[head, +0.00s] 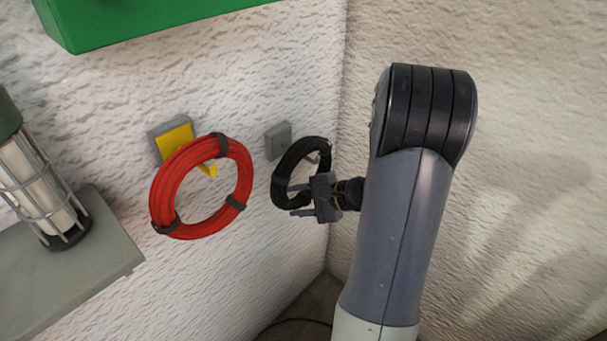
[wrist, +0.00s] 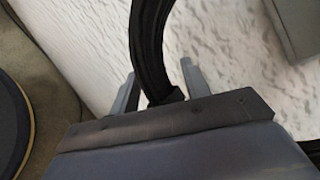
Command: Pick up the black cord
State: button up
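The black cord (head: 281,180) is a bound coil hanging against the white wall from a grey holder (head: 278,141), near the wall corner. My gripper (head: 296,200) is at the coil's lower right side, its fingers pointing toward the wall. In the wrist view my gripper (wrist: 160,72) has its two fingers apart, with a strand bundle of the black cord (wrist: 149,45) passing between them. A gap shows between the cord and the right finger. The gripper is open and not closed on the cord. A dark binding on the cord sits close to the gripper's palm.
A red cord coil (head: 240,180) hangs left of it on a yellow hook (head: 175,140). A caged lamp (head: 40,185) stands on a grey ledge (head: 85,255) at the left. A green box (head: 120,22) is above. A rough wall (head: 530,200) is close on the right.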

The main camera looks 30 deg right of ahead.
grip_shut()
jog(key=shift+r, duration=0.1)
dwell(0.4)
